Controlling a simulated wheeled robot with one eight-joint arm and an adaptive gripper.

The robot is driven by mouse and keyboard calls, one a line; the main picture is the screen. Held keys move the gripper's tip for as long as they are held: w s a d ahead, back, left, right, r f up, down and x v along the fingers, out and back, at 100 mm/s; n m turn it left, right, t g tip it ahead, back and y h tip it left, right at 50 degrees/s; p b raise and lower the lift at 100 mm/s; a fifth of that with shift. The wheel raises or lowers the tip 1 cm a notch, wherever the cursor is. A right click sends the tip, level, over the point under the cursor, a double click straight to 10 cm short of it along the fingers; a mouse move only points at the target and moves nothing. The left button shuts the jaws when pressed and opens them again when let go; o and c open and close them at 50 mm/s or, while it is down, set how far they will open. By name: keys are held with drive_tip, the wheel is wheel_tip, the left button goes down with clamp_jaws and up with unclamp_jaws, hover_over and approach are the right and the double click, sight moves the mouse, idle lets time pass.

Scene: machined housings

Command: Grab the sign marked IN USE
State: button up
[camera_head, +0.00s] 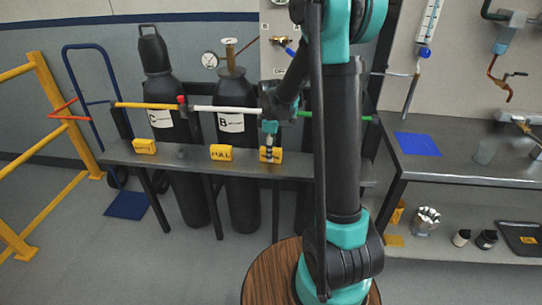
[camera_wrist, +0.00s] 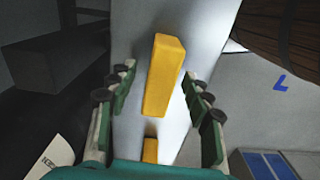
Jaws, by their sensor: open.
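Three yellow block signs stand on the grey narrow shelf (camera_head: 195,157) in front of the gas cylinders. The middle one (camera_head: 221,153) appears to read FULL; the lettering on the left one (camera_head: 144,147) is too small to read surely. The right sign (camera_head: 277,157) is partly covered by my gripper, and I cannot read its marking. My gripper (camera_head: 269,148) is above this right sign, pointing down. In the wrist view, my gripper (camera_wrist: 159,72) is open, with a yellow block (camera_wrist: 165,75) between its fingers and gaps on both sides. Another yellow piece (camera_wrist: 150,150) shows near the palm.
Dark cylinders labelled C (camera_head: 163,120) and B (camera_head: 232,125) stand behind the shelf, with a coloured horizontal bar across them. A yellow railing (camera_head: 58,105) is at left. A workbench (camera_head: 450,155) with a blue mat (camera_head: 417,145) is at right.

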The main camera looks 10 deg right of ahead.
drive_tip(key=shift+f, duration=0.9)
clamp_jaws()
drive_tip(key=shift+r, duration=0.15)
